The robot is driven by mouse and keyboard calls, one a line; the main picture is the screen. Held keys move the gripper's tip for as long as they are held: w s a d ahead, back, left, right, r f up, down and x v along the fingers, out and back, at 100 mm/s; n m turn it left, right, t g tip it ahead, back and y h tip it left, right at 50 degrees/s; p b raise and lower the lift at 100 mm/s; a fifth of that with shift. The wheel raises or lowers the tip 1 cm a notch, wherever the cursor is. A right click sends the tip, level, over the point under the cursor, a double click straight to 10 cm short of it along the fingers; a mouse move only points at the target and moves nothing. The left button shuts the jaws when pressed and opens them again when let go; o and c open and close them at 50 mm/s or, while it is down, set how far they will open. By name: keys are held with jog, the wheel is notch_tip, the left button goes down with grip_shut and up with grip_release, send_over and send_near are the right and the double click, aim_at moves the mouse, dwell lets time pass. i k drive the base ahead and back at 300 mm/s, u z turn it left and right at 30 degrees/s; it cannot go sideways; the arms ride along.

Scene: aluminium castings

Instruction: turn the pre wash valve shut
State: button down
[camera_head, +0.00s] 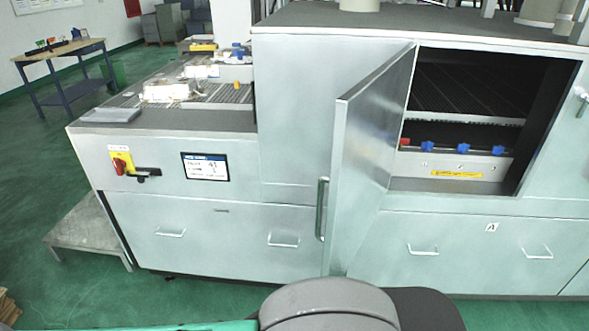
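Inside the open compartment of the machine is a row of small valve handles along a pipe. A red handle (405,142) is at the left end, close to the door's edge. To its right are three blue handles: one on the left (427,146), one in the middle (463,148) and one on the right (498,150). No readable label shows which is the pre wash valve, and their turn positions are too small to tell. My gripper is not in view; only a rounded grey part of my own body shows at the bottom.
The compartment's metal door (370,160) stands swung open to the left of the valves, its handle (321,208) low on it. A yellow label (457,175) is below the valves. A red rotary switch (120,165) and a screen (206,167) are at left. Green floor is free at lower left.

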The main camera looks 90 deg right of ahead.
aim_at(402, 141)
jog(key=i, duration=0.45)
jog(key=z, duration=4.1)
jog(key=k, duration=0.5)
jog(key=z, duration=1.55)
jog(key=i, duration=1.1)
jog(key=u, duration=2)
